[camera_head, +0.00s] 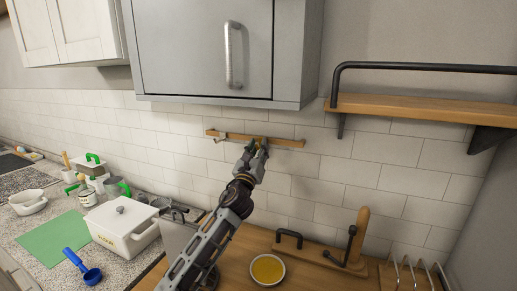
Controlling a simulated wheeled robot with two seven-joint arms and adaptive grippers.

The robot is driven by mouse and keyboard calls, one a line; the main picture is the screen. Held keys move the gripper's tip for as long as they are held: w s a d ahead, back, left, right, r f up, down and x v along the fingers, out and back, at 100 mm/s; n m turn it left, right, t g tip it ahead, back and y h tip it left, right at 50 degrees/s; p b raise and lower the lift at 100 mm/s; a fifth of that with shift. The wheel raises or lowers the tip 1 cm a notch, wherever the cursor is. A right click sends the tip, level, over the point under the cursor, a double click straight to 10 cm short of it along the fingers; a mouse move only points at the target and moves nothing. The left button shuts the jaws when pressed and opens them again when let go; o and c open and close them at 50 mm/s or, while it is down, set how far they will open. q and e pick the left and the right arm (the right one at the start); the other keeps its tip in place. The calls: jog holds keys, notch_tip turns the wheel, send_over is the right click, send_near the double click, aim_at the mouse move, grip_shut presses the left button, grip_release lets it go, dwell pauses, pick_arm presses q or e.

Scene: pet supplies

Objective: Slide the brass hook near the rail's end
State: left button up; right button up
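A narrow wooden rail (287,142) is fixed to the white tiled wall below the grey cabinet. A small pale metal hook (218,138) hangs near its left end. My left gripper (256,147) is raised to the rail, right of its middle, with its fingertips at the rail's lower edge. A small brass-coloured piece (257,142), which looks like the brass hook, shows between the fingertips. The fingers hide most of it, and I cannot tell whether they press on it. My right gripper is not in view.
A grey cabinet (204,50) hangs just above the rail. A wooden shelf with a black bar (415,107) is at the right. Below are a wooden counter, a yellow-filled bowl (267,269), a wooden board with black handles (322,257) and a white lidded box (122,228).

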pick_arm(q)
grip_shut()
dwell(0.4)
jog(key=s+d, duration=0.1)
jog(key=d, duration=0.1)
jog(key=s+d, duration=0.1)
jog(key=d, duration=0.2)
jog(key=s+d, duration=0.1)
jog(key=d, duration=0.2)
jog(key=shift+s+b, duration=0.15)
jog(key=shift+b, duration=0.15)
jog(key=shift+a, duration=0.1)
grip_release()
jog(key=v, duration=1.2)
